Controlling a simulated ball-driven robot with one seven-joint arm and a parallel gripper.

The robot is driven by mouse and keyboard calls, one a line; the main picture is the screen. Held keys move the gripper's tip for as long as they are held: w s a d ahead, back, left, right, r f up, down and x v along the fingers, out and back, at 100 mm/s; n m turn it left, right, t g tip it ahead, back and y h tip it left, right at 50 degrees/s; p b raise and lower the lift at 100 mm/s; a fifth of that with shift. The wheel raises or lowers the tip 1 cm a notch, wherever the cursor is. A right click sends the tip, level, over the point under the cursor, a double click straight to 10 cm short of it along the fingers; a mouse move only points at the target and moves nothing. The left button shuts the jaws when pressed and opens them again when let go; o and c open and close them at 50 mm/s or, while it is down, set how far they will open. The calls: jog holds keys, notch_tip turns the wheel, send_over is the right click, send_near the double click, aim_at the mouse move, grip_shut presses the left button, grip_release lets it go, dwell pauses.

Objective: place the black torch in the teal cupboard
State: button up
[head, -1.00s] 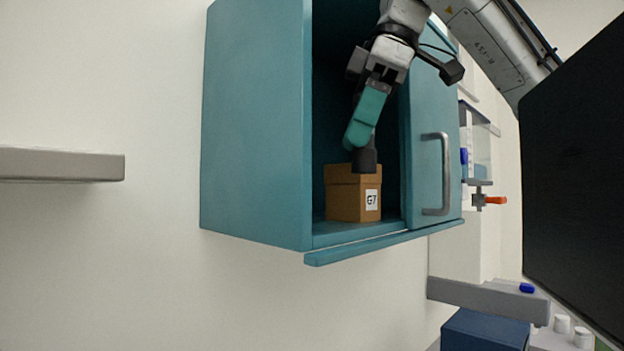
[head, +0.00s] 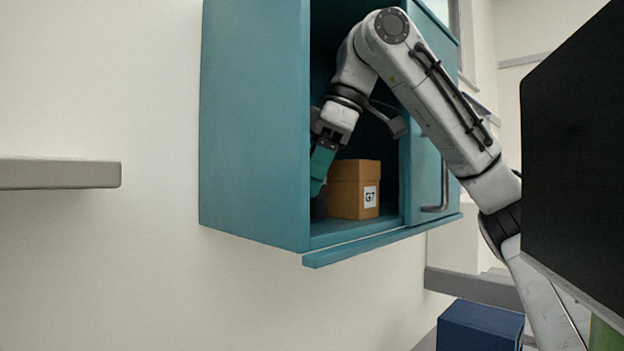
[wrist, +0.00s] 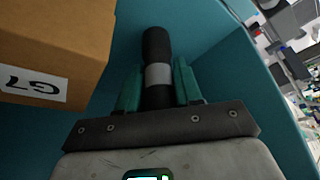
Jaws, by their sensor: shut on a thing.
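The teal cupboard (head: 253,125) hangs on the wall with its sliding door (head: 425,178) pushed to the right, so its left part is open. My gripper (head: 322,172) is inside the cupboard at the left, its teal fingers pointing down. It is shut on the black torch (wrist: 157,48), which has a grey band and lies between the fingers in the wrist view. In the head view the torch's dark lower end (head: 319,204) shows low, close to the cupboard floor. I cannot tell whether it touches the floor.
A brown box (head: 352,190) labelled G7 stands in the cupboard just right of the torch; it also shows in the wrist view (wrist: 55,45). A grey shelf (head: 60,173) is on the wall at left. A dark blue box (head: 480,327) is below right.

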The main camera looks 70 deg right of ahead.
jog(key=shift+w+f, duration=0.2)
jog(key=shift+f, duration=0.1)
jog(key=shift+f, duration=0.1)
jog(key=o, duration=1.1)
jog(key=v, duration=0.8)
